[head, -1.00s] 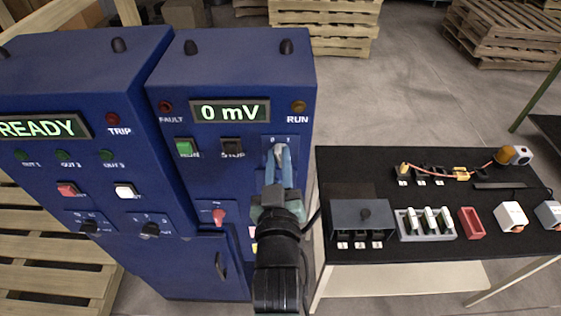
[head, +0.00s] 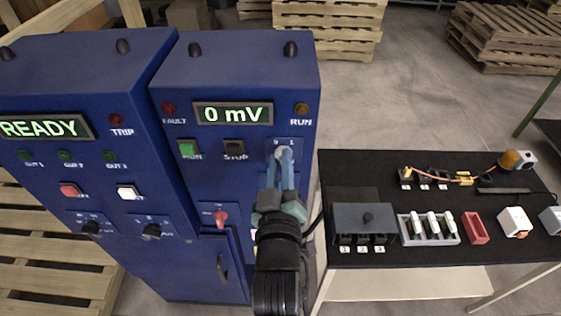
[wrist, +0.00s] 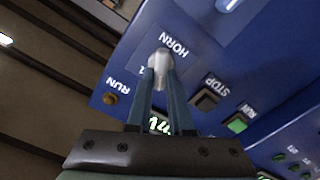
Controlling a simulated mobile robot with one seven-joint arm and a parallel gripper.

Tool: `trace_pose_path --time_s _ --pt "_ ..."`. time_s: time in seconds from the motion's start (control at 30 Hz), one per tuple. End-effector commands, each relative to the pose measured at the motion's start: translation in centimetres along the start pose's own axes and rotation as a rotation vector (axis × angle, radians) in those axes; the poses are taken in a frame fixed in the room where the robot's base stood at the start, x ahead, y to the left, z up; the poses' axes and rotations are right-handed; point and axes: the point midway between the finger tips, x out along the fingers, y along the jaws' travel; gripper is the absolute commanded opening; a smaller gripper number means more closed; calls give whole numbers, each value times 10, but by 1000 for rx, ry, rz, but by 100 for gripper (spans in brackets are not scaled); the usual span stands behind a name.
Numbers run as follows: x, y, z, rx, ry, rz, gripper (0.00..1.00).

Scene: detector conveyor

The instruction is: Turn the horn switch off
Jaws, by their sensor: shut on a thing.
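The horn switch (head: 280,150) is a small pale knob on the right blue cabinet, below the RUN lamp, with 0 and 1 marked above it. In the wrist view the horn switch (wrist: 160,62) shows as a light grey lever beside the HORN label. My gripper (head: 282,157) reaches up to it from below, with its blue fingers at the knob. In the wrist view my gripper (wrist: 161,76) has one finger on each side of the lever and is shut on it. The fingers hide part of the knob, and I cannot tell exactly which mark it points to.
The green RUN button (head: 188,149), black STOP button (head: 234,148) and red rotary switch (head: 221,217) are nearby on the same cabinet. A black table (head: 375,170) with fuses, boxes and a cable stands at the right.

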Motion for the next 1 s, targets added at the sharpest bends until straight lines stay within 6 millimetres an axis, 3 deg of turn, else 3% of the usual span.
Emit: trace_pose_path --time_s 0.03,0.07,0.2,0.63,0.77,1.0 --pt "0 0 0 -4 -1 0 0" --pt "0 0 0 -4 -1 0 22" --pt "0 0 0 -2 -1 0 47" --pt "-8 -1 2 0 0 0 49" --pt "-25 -2 3 0 -1 -1 49" --pt "-74 -3 4 0 -2 -2 49"
